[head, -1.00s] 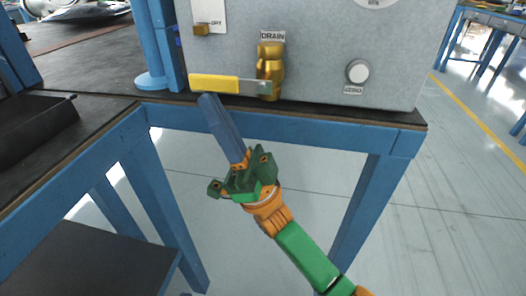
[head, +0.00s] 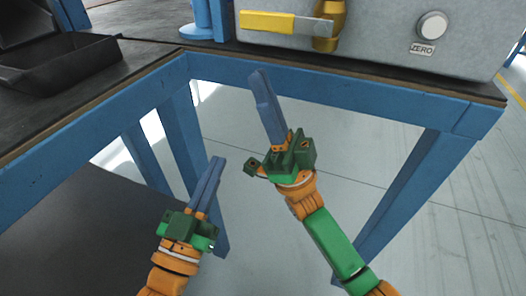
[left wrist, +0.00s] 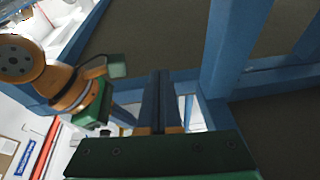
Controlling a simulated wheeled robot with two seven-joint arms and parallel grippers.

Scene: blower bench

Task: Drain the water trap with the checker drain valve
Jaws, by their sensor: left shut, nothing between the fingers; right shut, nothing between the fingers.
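The drain valve (head: 329,22) is a brass body at the front of the grey checker box, its top cut off by the picture edge. Its yellow lever (head: 268,22) lies level, pointing left. My right gripper (head: 258,76) is shut and empty, below the lever, in front of the bench edge and apart from the valve. My left gripper (head: 217,160) is shut and empty, lower and to the left, below the bench top. Its closed fingers also show in the left wrist view (left wrist: 159,75). The DRAIN label is out of view now.
The grey checker box (head: 390,45) carries a white ZERO knob (head: 432,25). A black tray (head: 65,65) lies on the bench at left. The blue bench frame (head: 330,95) and its legs stand around my grippers. Open floor shows under the bench.

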